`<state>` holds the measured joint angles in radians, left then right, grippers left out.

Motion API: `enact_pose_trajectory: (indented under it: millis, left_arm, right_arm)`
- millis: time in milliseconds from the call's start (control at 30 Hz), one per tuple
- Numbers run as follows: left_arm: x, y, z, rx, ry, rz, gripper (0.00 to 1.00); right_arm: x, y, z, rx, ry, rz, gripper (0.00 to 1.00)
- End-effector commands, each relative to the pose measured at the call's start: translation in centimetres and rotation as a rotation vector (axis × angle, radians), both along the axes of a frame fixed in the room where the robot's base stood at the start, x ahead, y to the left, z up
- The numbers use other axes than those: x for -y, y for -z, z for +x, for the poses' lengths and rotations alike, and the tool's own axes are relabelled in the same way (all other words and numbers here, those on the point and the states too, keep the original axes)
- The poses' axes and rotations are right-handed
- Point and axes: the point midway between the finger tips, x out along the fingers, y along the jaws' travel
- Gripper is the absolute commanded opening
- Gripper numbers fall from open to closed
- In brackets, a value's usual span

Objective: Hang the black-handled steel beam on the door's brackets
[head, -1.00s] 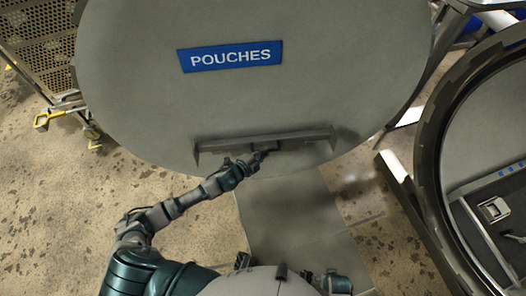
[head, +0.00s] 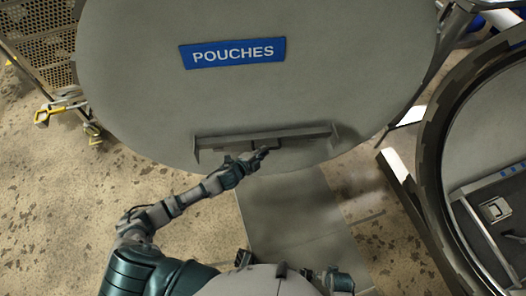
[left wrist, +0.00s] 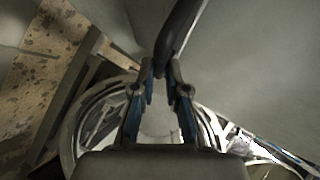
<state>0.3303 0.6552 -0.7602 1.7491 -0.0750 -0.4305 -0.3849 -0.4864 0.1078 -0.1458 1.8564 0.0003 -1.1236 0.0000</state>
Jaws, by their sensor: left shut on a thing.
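The steel beam (head: 290,134) lies level across the lower part of the large grey door (head: 330,75) in the head view, with an upright end piece at each end. My left gripper (head: 257,156) is at the beam's middle, on its near side, shut on the black handle. In the left wrist view the handle (left wrist: 178,32) is a dark curved bar running up from between the fingertips of the left gripper (left wrist: 161,78). I cannot tell the brackets apart from the beam's ends, nor whether the beam rests on them.
A blue POUCHES sign (head: 233,52) is on the door above the beam. The round autoclave opening (head: 438,160) stands at the right. A perforated metal cart (head: 35,42) is at the upper left. Speckled floor (head: 60,200) lies open at the left.

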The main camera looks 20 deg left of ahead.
Motion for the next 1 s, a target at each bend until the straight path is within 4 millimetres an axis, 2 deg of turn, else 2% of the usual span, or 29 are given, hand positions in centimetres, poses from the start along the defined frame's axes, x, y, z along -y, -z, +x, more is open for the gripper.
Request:
enact_pose_trajectory:
  millis: [333, 367, 400, 467, 500, 833, 1000]
  left_arm:
    - [0.1, 0.0, 0.0, 0.003, 0.003, -0.004, 0.00]
    - [0.1, -0.1, 0.0, 0.003, 0.003, -0.004, 0.15]
    - [0.2, -0.1, 0.0, 0.003, 0.003, -0.004, 0.25]
    - [0.2, -0.1, 0.0, 0.003, 0.003, -0.004, 0.40]
    - [0.2, -0.1, 0.0, 0.003, 0.003, -0.004, 0.42]
    - [-0.2, 0.2, -0.5, -0.005, 0.000, 0.000, 0.42]
    - [-1.1, -0.9, -2.7, -0.003, 0.002, -0.001, 0.42]
  right_arm:
    - [-0.1, 0.1, -0.1, 0.000, 0.000, 0.001, 0.64]
    - [-0.1, 0.1, -0.1, 0.000, 0.000, 0.001, 0.64]
    - [-0.1, 0.1, -0.1, 0.000, 0.000, 0.001, 0.64]
    - [-0.1, 0.1, -0.1, 0.000, 0.000, 0.001, 0.64]
    - [-0.1, 0.1, -0.1, 0.000, 0.000, 0.001, 0.64]
    - [-0.1, 0.1, -0.1, 0.000, 0.000, 0.001, 0.64]
    - [-0.1, 0.1, -0.1, 0.000, 0.000, 0.001, 0.64]
